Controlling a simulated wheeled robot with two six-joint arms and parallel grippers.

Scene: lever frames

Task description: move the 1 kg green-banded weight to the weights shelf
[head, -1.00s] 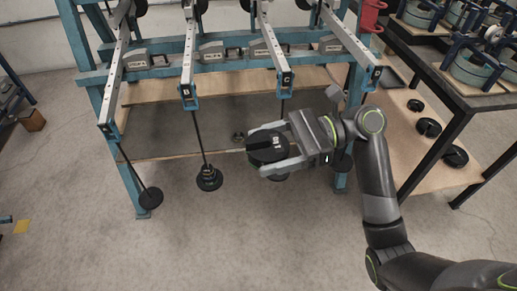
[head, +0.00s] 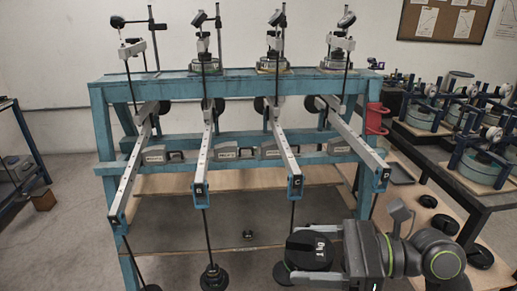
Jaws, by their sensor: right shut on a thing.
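My right gripper (head: 296,254) is shut on a black slotted disc weight (head: 312,245) with a small white label, at the bottom right of centre. No green band can be made out on it. The weight is held in front of the lever frame, near the lower end of a hanging rod. A low wooden shelf (head: 408,205) at the right, under the dark bench, carries several black weights (head: 445,223). It is likely the weights shelf, and my right arm hides part of it. My left gripper is not in view.
The blue lever frame (head: 105,130) fills the middle, with several levers (head: 203,160) pointing towards me. A dark bench (head: 470,207) with instruments stands at the right.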

